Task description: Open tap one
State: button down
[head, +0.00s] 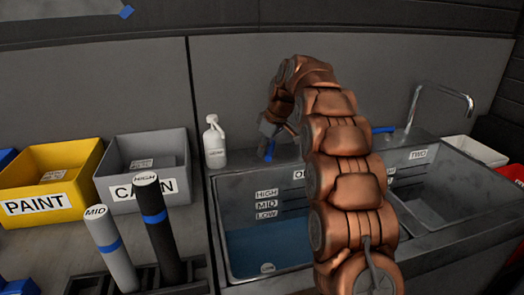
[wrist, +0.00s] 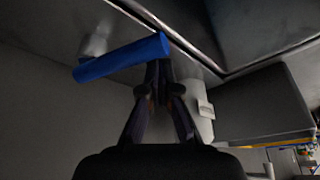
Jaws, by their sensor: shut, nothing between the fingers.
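In the wrist view the blue handle (wrist: 122,58) is a tilted bar on a pale mount. My gripper (wrist: 158,72) is shut and empty, its tips at the right end of the handle; whether they touch it I cannot tell. In the head view my gripper (head: 270,130) is small and just above the handle. The spout of this tap is hidden. The left basin (head: 222,235) holds blue water; its sign is mostly covered by my arm.
The right basin (head: 450,195), marked TWO, has a chrome tap (head: 440,90) and another blue handle (head: 383,130). A white spray bottle (head: 214,142) stands left of my gripper.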

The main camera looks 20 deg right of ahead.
jog(key=shift+r, duration=0.15)
jog(key=shift+v, duration=3.7)
jog(key=shift+d, duration=0.1)
jog(key=s+a+r+m+g+p, duration=0.1)
jog(key=s+a+m+p, duration=0.2)
jog(key=s, duration=0.9)
jog(key=s+a+r+m+g+p, duration=0.1)
jog(key=s+a+g+p, duration=0.3)
jog(key=s, duration=0.7)
jog(key=s+f+m+h+p, duration=0.1)
jog(key=s+f+m, duration=0.1)
jog(key=s, duration=1.1)
jog(key=s+f+m+h+p, duration=0.1)
jog(key=s+f, duration=0.4)
jog(key=s, duration=0.9)
jog(key=shift+a+m+h+p, duration=0.3)
jog(key=shift+a+m+p, duration=0.15)
jog(key=shift+m+p, duration=0.15)
jog(key=shift+d+f, duration=0.1)
